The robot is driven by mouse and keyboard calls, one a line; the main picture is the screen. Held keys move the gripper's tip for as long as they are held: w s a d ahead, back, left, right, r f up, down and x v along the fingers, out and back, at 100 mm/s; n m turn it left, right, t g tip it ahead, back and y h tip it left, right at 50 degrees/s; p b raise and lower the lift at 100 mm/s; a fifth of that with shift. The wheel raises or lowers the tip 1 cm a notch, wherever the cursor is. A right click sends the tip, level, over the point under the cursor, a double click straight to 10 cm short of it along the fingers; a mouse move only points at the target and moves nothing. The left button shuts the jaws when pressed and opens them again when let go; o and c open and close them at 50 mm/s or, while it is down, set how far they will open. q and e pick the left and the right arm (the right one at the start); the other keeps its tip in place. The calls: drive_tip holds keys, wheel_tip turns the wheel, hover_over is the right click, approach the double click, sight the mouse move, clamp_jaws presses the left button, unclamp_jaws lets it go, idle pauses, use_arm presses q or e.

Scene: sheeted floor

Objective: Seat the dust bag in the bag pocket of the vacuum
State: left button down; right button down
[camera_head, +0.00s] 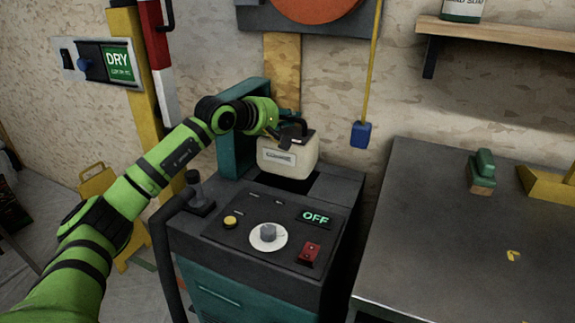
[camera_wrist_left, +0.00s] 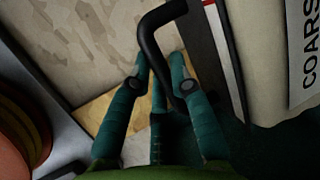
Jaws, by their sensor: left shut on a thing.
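The dust bag (camera_head: 289,157) is a cream block with a printed label and a dark handle on top. It is upright above the dark bag pocket (camera_head: 284,183) in the top of the vacuum (camera_head: 230,270); whether its bottom is inside the opening is unclear. My left gripper (camera_head: 290,130) is shut on the bag's handle, at the bag's upper left. In the left wrist view the gripper (camera_wrist_left: 160,75) has its teal fingers around the black bent handle (camera_wrist_left: 150,45), with the bag (camera_wrist_left: 265,60) to the right. My right gripper is out of view.
A teal raised frame (camera_head: 232,120) stands behind the pocket. The panel has a white dial (camera_head: 268,237), a red switch (camera_head: 308,253) and a display reading OFF (camera_head: 315,216). A grey bench (camera_head: 450,240) with a green block (camera_head: 482,172) stands at right. A blue-ended yellow cord (camera_head: 361,134) hangs behind.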

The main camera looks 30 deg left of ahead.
sight(287, 162)
use_arm(q)
wheel_tip(287, 162, down, 9)
drive_tip(key=shift+r, duration=0.2)
drive_tip(key=shift+f, duration=2.25)
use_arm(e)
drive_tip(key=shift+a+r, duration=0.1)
use_arm(q)
drive_tip(key=shift+b, duration=0.3)
drive_tip(key=shift+f, duration=0.2)
drive_tip(key=c, duration=1.1)
unclamp_jaws()
drive_tip(key=shift+c, duration=0.2)
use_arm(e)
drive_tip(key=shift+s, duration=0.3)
use_arm(q)
drive_tip(key=shift+r, duration=0.1)
